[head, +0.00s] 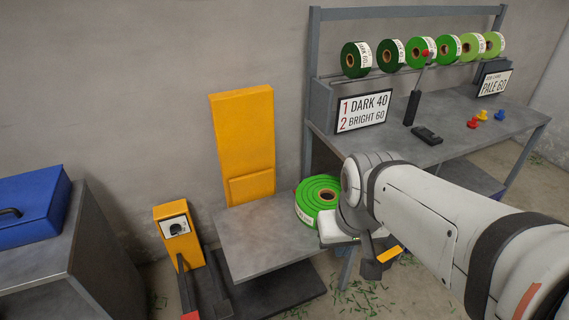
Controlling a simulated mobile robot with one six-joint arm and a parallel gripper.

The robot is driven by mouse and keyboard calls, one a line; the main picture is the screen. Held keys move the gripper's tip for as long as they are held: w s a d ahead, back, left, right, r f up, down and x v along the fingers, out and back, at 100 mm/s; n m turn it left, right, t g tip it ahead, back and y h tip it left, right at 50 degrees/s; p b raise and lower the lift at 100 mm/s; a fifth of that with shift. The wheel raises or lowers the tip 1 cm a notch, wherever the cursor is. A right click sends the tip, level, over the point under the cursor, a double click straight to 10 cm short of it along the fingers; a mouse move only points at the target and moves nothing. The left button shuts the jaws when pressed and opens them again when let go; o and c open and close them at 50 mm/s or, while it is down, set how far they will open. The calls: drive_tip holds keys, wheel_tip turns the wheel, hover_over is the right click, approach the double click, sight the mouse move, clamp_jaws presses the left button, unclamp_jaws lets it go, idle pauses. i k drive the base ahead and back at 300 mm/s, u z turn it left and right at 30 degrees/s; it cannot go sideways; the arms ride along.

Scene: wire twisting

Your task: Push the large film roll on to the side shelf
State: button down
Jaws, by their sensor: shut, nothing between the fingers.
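The large film roll (319,189) is bright green with a white label on its side. It lies flat at the right end of the grey side shelf (250,240), below the tall yellow panel. Its right side is hidden by my arm, so I cannot tell whether it rests fully on the shelf. My gripper (378,262) is shut and empty, to the lower right of the roll. Its fingertips are hard to make out; whether the wrist touches the roll is unclear.
A workbench (450,150) at the right has a rack of several green rolls (390,55), a DARK 40 / BRIGHT 60 sign (362,110) and small coloured pieces. A yellow control post (178,232) stands left of the shelf. The shelf's left part is clear.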

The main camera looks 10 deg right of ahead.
sight(315, 194)
drive_tip(key=u, duration=0.05)
drive_tip(key=i, duration=1)
drive_tip(key=z, duration=0.05)
